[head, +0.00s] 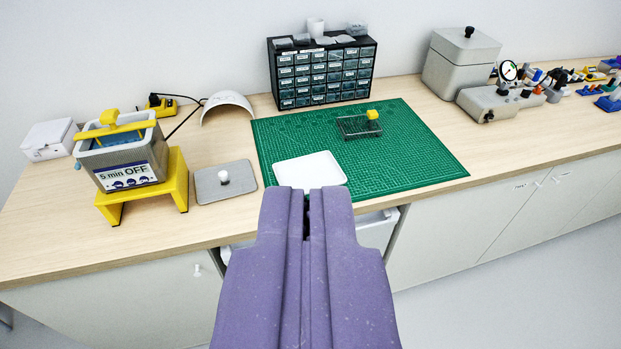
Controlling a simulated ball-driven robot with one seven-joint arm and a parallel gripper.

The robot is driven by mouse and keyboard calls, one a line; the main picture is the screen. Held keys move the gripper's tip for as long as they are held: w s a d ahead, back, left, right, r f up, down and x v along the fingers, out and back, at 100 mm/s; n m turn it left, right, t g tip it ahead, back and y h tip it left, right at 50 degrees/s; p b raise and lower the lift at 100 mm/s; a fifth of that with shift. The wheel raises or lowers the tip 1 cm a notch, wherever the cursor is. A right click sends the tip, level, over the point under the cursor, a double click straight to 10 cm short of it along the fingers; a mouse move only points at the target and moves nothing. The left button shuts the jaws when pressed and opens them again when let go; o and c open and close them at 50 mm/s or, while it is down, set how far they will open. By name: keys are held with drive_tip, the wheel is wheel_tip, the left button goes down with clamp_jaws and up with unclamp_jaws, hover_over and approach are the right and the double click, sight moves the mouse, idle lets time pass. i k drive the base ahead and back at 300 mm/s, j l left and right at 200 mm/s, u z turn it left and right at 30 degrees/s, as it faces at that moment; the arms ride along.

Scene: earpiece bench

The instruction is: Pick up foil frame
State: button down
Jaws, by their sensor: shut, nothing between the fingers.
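A small dark open frame (359,127) with a yellow block (373,115) at its right end lies on the green cutting mat (425,160); it looks like the foil frame, though its detail is too small to be certain. My purple gripper (307,190) is shut and empty. It points forward from the bottom of the view, its tips in front of the white tray (310,169) in the picture. The frame lies beyond the tips and to the right, well apart from them.
A grey box on a yellow stand (170,190) and a grey plate with a white knob (208,187) are at left. A black drawer cabinet (322,76) stands behind the mat; a lidded grey box (450,68) is back right. The mat's right side is clear.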

sight(111, 134)
drive_tip(key=l+u, duration=0.25)
drive_tip(key=l, duration=0.4)
drive_tip(key=l+u, duration=0.25)
drive_tip(key=l, duration=0.4)
drive_tip(key=i+j+u, duration=0.15)
drive_tip(key=i+j, duration=0.35)
drive_tip(key=i+j+u, duration=0.1)
drive_tip(key=i+j, duration=0.35)
drive_tip(key=i+j+u, duration=0.15)
drive_tip(key=i+j, duration=0.25)
drive_tip(key=i, duration=0.2)
drive_tip(key=i+j+u, duration=0.15)
drive_tip(key=i+j, duration=0.15)
drive_tip(key=i, duration=0.25)
